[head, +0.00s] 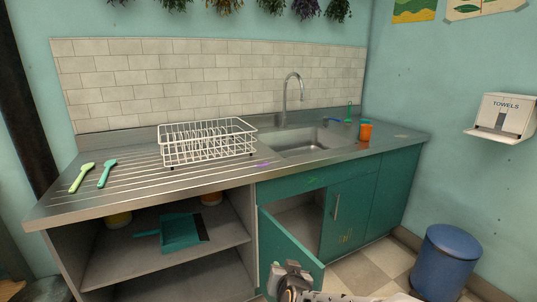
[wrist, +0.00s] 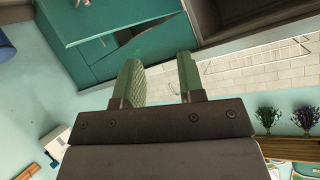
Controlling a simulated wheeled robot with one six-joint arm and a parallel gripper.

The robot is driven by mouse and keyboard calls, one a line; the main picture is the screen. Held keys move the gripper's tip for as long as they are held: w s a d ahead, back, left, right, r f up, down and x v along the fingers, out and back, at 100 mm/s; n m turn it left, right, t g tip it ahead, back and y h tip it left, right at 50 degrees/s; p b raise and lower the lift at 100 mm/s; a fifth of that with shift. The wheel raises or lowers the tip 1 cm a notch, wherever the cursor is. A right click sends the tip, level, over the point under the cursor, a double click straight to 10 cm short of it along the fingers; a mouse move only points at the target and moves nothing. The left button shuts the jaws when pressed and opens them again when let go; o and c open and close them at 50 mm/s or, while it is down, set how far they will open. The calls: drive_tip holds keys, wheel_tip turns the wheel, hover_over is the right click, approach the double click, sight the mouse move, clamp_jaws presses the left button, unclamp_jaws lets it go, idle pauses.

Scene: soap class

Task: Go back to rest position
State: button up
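My gripper (wrist: 159,62) shows in the wrist view with its two green fingers apart and nothing between them. The wrist view is turned upside down, with the green cabinet front (wrist: 90,25) beyond the fingers. In the head view, part of my arm shows at the bottom edge, in front of the open green cabinet door (head: 283,248). I cannot tell from the head view whether the arm touches the door.
The steel counter (head: 230,178) holds a white dish rack (head: 207,142), two green utensils at the left and an orange container (head: 366,131) by the sink (head: 308,142). A green dustpan (head: 180,231) lies on the shelf. A blue bin (head: 445,262) stands on the right.

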drive_tip(key=s+d+r+g+p, duration=0.2)
drive_tip(key=s+d+r+p, duration=0.2)
drive_tip(key=r, duration=0.3)
drive_tip(key=s+d+r+n+g+h+p, duration=0.1)
drive_tip(key=s+d+r+g+p, duration=0.2)
drive_tip(key=r+p, duration=0.4)
drive_tip(key=s+d+r+n+g+p, duration=0.1)
drive_tip(key=s+d+r+g+p, duration=0.2)
drive_tip(key=s+d+r+p, duration=0.2)
wheel_tip(320, 180, up, 4)
drive_tip(key=shift+s+d+f+h+p, duration=0.15)
drive_tip(key=shift+s+h+p, duration=0.25)
drive_tip(key=shift+s, duration=0.7)
